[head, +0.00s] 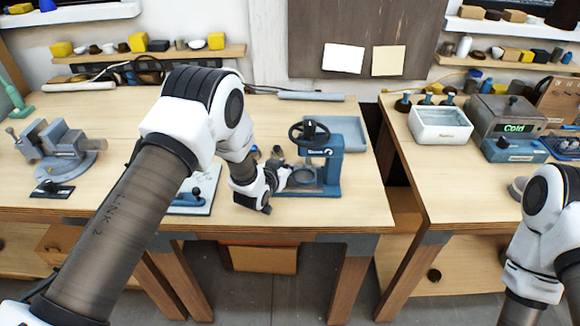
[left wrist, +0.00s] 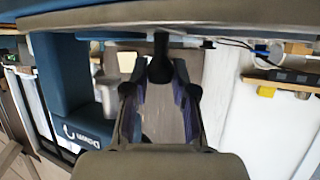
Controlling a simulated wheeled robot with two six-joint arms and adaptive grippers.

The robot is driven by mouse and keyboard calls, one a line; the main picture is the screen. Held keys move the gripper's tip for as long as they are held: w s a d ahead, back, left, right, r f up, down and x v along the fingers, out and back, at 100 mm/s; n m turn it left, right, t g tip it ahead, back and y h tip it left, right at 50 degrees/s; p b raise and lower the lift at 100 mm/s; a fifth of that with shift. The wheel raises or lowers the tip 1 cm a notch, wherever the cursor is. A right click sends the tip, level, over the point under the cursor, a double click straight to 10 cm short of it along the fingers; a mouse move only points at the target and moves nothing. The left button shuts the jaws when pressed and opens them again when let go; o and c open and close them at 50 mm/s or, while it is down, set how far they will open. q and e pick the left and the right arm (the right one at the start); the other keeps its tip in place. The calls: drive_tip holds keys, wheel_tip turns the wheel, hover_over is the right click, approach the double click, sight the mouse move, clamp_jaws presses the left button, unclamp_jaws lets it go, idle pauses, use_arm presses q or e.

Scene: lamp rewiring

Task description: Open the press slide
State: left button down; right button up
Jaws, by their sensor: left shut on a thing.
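The blue press (head: 330,172) stands near the front right of the left bench, with a black handwheel (head: 309,132) on top and a ring-shaped part low at its front. My left gripper (head: 284,176) reaches in from the left, beside the front left of the press. In the left wrist view the press's blue body (left wrist: 62,75) fills the left side. There the gripper's fingers (left wrist: 160,88) are shut on a black knob (left wrist: 160,68) with a thin stem. Which part the knob belongs to is not fully clear. My right arm shows at the right edge; its gripper is out of frame.
A blue tray (head: 350,132) sits behind the press. A white board with a blue tool (head: 192,200) lies left of my gripper. A vise (head: 58,150) stands at far left.

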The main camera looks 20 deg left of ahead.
use_arm(q)
drive_tip(key=s+a, duration=0.1)
drive_tip(key=a, duration=0.2)
drive_tip(key=s+a, duration=0.1)
drive_tip(key=a, duration=0.3)
drive_tip(key=s+a+b, duration=0.1)
drive_tip(key=a, duration=0.3)
drive_tip(key=shift+s+a, duration=0.1)
drive_tip(key=shift+a, duration=0.1)
drive_tip(key=c, duration=1.2)
unclamp_jaws()
drive_tip(key=shift+f, duration=0.1)
drive_tip(key=v, duration=1.1)
drive_tip(key=shift+s, duration=0.3)
